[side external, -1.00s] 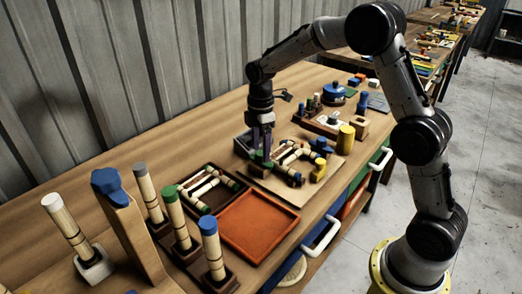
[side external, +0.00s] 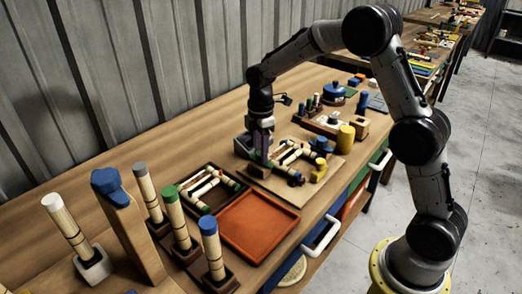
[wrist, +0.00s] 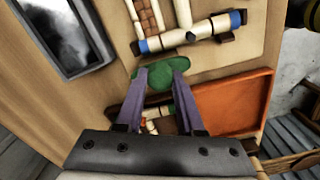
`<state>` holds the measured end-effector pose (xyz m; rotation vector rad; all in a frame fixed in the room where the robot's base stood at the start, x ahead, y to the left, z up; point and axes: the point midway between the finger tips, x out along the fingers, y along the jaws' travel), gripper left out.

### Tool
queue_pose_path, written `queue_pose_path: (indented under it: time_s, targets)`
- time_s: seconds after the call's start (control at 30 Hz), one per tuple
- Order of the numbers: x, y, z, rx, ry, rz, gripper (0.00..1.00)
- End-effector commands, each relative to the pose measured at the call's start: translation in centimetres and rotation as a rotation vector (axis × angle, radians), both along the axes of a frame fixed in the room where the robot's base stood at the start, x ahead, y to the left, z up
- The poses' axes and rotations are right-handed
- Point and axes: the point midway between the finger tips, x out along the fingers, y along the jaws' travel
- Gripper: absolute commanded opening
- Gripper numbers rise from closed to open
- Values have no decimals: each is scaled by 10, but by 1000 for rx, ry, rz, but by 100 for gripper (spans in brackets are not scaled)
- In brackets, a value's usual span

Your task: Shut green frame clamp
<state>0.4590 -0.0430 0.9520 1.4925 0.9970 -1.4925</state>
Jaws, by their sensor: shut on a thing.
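The green clamp (wrist: 158,82) is a rounded green piece at the edge of the board, beside the rattan frame (wrist: 192,32) with its blue ends. My gripper (wrist: 160,72) has its two purple-grey fingers on either side of the green clamp and is shut on it. In the side external view my gripper (side external: 261,157) points straight down at the near-left part of the frame board (side external: 268,186). There the fingers mostly hide the clamp. The angle of the clamp against the frame cannot be told.
An empty orange tray (side external: 257,224) and a dark tray (side external: 209,202) with rattan pieces lie beside the board. Several upright capped rods (side external: 212,250) stand at the front. A yellow cylinder (side external: 345,138) stands beyond the board. A dark box (side external: 243,145) sits close behind my gripper.

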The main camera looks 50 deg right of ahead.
Motion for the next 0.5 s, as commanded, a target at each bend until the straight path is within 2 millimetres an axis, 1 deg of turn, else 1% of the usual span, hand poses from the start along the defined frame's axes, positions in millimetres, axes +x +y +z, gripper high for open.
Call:
queue_pose_path:
  time_s: [0.27, 0.5]
  targets:
    - [0, 0, 0, 0, 0, -50, 0]
    - [0, 0, 1, 0, 0, -201, 0]
